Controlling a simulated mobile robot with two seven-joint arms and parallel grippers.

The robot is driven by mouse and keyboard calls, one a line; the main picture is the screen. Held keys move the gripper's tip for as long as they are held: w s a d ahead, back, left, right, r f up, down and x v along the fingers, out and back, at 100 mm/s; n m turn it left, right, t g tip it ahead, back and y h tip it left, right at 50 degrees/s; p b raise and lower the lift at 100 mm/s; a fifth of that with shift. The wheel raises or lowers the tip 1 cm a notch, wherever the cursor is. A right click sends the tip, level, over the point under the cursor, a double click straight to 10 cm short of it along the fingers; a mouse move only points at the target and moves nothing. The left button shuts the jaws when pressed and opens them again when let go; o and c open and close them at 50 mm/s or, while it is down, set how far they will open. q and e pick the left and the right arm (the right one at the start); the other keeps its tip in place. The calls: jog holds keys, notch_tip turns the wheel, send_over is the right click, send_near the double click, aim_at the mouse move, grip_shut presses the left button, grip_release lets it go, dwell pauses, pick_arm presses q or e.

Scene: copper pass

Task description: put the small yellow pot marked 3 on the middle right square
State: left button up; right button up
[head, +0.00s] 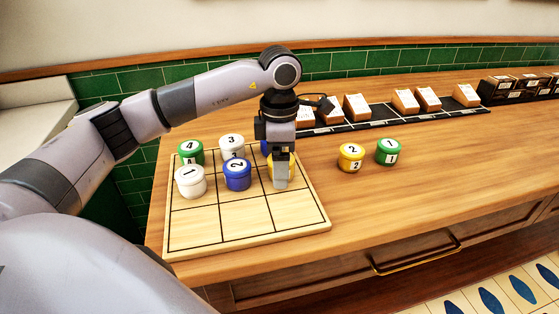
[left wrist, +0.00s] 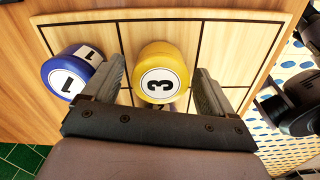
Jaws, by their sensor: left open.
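The small yellow pot marked 3 (left wrist: 160,74) stands upright on the board (head: 194,236), in the middle right square. In the head view only a bit of yellow (head: 271,166) shows behind my gripper. My left gripper (head: 283,184) points straight down over that square. In the left wrist view its open fingers (left wrist: 163,92) stand on either side of the yellow pot, with a gap on the left and little room on the right. I cannot tell whether either finger touches it. My right gripper is not in view.
A blue pot marked 1 (left wrist: 73,72) stands behind, in the back right square. A blue pot marked 2 (head: 237,175) stands left of my gripper. White and green pots fill squares further left. The front row is bare. Yellow (head: 351,157) and green (head: 388,151) pots stand right of the board.

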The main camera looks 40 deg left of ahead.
pick_arm(q)
notch_tip(320, 180, up, 11)
jog(key=shift+f, duration=0.2)
jog(key=shift+r+p, duration=0.3)
jog(key=shift+r, duration=0.4)
